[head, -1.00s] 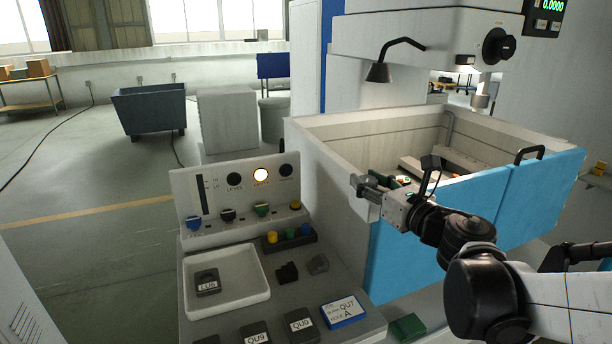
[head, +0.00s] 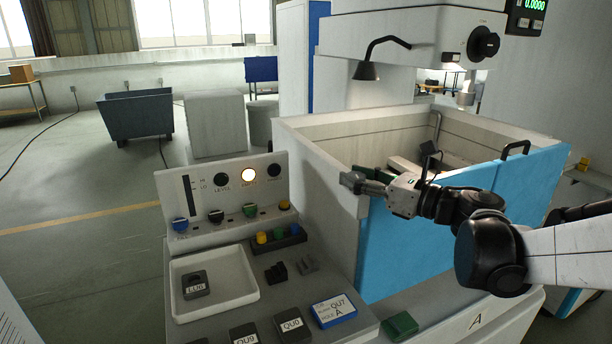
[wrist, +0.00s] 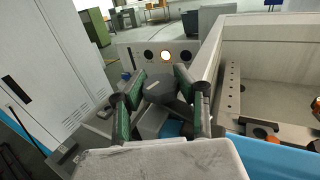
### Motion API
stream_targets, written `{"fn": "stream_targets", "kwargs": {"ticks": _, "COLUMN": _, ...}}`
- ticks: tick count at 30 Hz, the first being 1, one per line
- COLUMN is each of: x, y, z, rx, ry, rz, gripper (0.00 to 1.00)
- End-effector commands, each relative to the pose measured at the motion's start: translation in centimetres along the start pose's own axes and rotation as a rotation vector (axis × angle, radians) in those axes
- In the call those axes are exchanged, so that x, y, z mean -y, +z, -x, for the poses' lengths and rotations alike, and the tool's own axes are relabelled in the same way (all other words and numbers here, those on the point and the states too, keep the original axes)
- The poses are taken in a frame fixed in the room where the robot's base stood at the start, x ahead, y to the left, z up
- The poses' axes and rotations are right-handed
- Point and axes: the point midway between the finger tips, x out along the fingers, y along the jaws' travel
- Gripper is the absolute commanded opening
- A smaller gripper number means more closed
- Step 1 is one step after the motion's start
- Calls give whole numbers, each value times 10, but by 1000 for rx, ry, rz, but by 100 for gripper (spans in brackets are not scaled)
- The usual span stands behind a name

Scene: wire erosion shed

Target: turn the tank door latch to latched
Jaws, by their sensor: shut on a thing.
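The tank door (head: 420,230) is the light blue front panel of the pale tank, with a black handle (head: 515,149) on its top edge. My gripper (head: 362,183) is at the tank's near left top corner, by the door's left end. In the wrist view, its green-and-black fingers (wrist: 162,82) are shut on a dark grey piece, which I take to be the latch (wrist: 160,92). A grey block and a blue patch show below it. The fingers hide much of the latch, so I cannot tell its exact angle.
Left of the tank stands a control panel (head: 225,200) with a lit lamp and coloured knobs. Before it are a white tray (head: 250,292) holding a dark block, a blue-edged card (head: 333,310) and a green block (head: 400,325). A lamp (head: 366,71) hangs above the tank.

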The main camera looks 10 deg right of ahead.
Motion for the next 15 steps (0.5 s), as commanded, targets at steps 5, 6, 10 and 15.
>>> {"fn": "stream_targets", "kwargs": {"ticks": 5, "x": 0, "y": 0, "z": 0, "rx": 0, "ry": -1, "rz": 0, "gripper": 2}}
{"fn": "stream_targets", "kwargs": {"ticks": 6, "x": 0, "y": 0, "z": 0, "rx": 0, "ry": -1, "rz": 0, "gripper": 31}}
{"fn": "stream_targets", "kwargs": {"ticks": 10, "x": 0, "y": 0, "z": 0, "rx": 0, "ry": -1, "rz": 0, "gripper": 48}}
{"fn": "stream_targets", "kwargs": {"ticks": 15, "x": 0, "y": 0, "z": 0, "rx": 0, "ry": -1, "rz": 0, "gripper": 52}}
